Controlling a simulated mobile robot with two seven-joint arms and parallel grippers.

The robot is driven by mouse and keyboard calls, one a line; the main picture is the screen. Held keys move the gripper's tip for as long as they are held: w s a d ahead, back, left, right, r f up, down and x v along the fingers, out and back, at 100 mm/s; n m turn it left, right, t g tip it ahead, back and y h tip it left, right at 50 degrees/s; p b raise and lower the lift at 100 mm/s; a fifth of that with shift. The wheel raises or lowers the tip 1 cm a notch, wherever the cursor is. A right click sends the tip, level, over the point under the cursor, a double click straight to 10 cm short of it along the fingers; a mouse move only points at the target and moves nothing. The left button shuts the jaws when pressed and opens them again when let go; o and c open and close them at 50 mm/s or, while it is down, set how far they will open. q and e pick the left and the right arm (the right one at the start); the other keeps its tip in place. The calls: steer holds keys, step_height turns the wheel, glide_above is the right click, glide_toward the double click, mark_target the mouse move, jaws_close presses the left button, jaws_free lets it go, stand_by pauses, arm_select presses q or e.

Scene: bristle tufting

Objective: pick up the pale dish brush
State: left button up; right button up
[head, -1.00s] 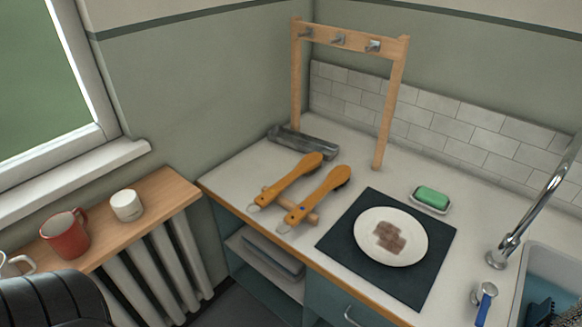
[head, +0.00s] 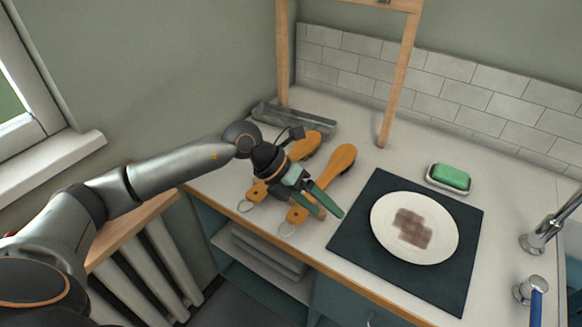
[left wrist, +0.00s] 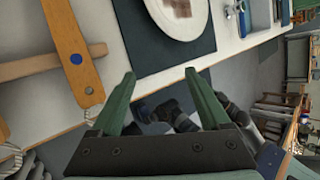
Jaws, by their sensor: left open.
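Two dish brushes with orange-brown wooden handles lie side by side on the counter, a left brush (head: 308,146) and a right brush (head: 335,166). I cannot tell which is the pale one. Their handles rest across a wooden rod, clearest in the left wrist view (left wrist: 40,65). The handle with a blue dot (left wrist: 72,35) is left of my fingers there. My left gripper (head: 329,213) is open and empty, above the right brush's handle and hiding part of both brushes. Its green fingers (left wrist: 160,75) have nothing between them. My right gripper is not in view.
A white plate (head: 447,240) with a brown stain sits on a dark mat (head: 350,240) right of the brushes. A wooden rack (head: 398,80) and a grey trough (head: 310,124) stand behind. Green soap (head: 452,177) and a tap (head: 545,235) are at the right.

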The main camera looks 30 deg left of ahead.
arm_select(q)
steer(key=w+a+r+t+y+b, duration=0.15)
steer(key=a+y, duration=0.25)
steer(key=a, duration=0.4)
steer(key=w+a+r+y, duration=0.15)
steer(key=a+y, duration=0.25)
steer(key=a, duration=0.5)
steer(key=shift+n, duration=0.5)
steer(key=x, duration=0.6)
steer(key=shift+w+a+f, duration=0.2)
steer(key=shift+w+a, duration=0.05)
steer(key=shift+w, duration=0.3)
steer(key=shift+w+a+x, duration=0.1)
steer(key=shift+w+x, duration=0.1)
steer(key=shift+x, duration=1.35)
steer(key=shift+w+a+x, duration=0.1)
steer(key=shift+w+x, duration=0.05)
steer(key=shift+x, duration=1.4)
steer(key=shift+r, duration=0.15)
jaws_close()
